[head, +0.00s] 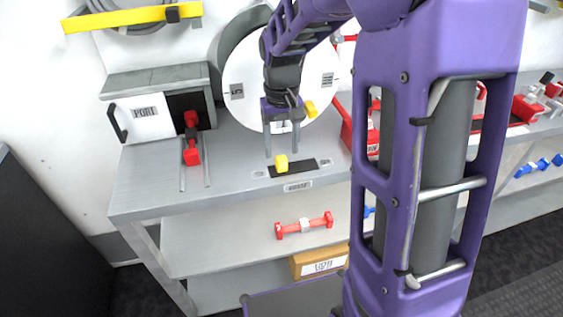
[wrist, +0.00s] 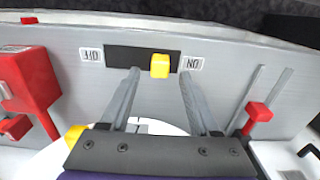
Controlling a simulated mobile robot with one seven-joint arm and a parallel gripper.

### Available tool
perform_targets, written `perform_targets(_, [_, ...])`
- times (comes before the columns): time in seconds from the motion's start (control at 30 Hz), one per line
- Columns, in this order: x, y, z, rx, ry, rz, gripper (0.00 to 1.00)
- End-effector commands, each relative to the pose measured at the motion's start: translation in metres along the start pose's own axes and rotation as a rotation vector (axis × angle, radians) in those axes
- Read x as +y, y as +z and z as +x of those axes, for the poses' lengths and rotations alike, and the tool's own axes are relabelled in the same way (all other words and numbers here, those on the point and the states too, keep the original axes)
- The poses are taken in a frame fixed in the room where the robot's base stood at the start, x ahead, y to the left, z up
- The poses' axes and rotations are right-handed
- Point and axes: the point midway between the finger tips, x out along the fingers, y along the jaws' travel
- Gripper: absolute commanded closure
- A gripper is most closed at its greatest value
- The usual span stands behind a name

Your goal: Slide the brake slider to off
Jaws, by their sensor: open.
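The brake slider is a yellow knob (head: 281,163) in a short black slot (head: 303,167) on the grey bench top, with a small label plate (head: 298,186) in front. In the wrist view the yellow knob (wrist: 159,66) sits toward the slot's right end, nearer the ON label (wrist: 193,64) than the OFF label (wrist: 90,55) at left. My gripper (head: 281,155) is open and empty, pointing down. In the wrist view its fingers (wrist: 159,72) appear on either side of the knob; I cannot tell whether they touch it or how high they are.
A red slider (head: 191,156) on two rails stands left of the slot, by a grey box marked PORT (head: 150,118). A large white dial (head: 240,70) stands behind my gripper. Red equipment (head: 360,130) stands to the right. Bench top around the slot is clear.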

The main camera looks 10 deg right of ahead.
Motion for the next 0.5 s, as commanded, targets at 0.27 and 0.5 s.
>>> perform_targets(0.27, [0.0, 0.0, 0.04, 0.0, 0.0, 0.0, 0.38])
perform_targets(0.5, [0.0, 0.0, 0.045, 0.002, 0.0, 0.0, 0.38])
